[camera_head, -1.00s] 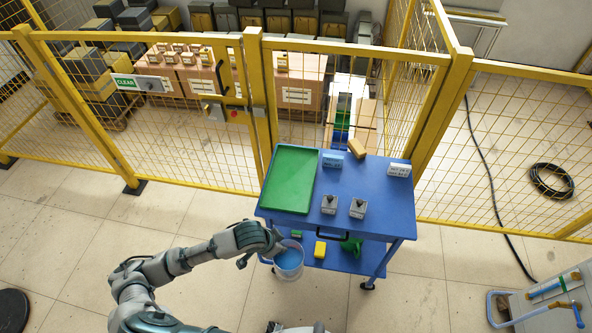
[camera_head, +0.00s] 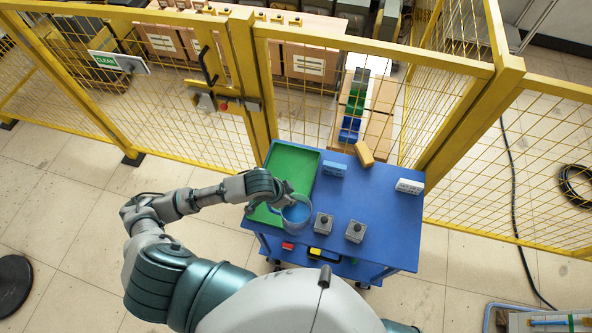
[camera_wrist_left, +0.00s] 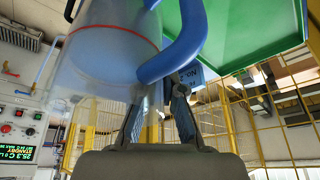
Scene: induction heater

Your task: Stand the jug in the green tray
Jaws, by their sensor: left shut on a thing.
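The jug (camera_head: 297,214) is a clear vessel with a blue handle and a red line near one end; it also shows large in the left wrist view (camera_wrist_left: 105,50). My left gripper (camera_head: 284,192) is shut on the jug, with its fingers (camera_wrist_left: 157,105) at the blue handle. The green tray (camera_head: 290,158) lies on the left of the blue table. In the head view the jug overlaps the tray's near right corner and the bare table beside it. I cannot tell its height above them. My right gripper is out of view.
On the blue table (camera_head: 385,205), two grey blocks with dark knobs (camera_head: 323,223) (camera_head: 355,231) stand just right of the jug. A blue labelled box (camera_head: 334,169), a tan block (camera_head: 364,154) and a white labelled box (camera_head: 409,187) are farther back. Yellow fencing (camera_head: 370,50) stands behind.

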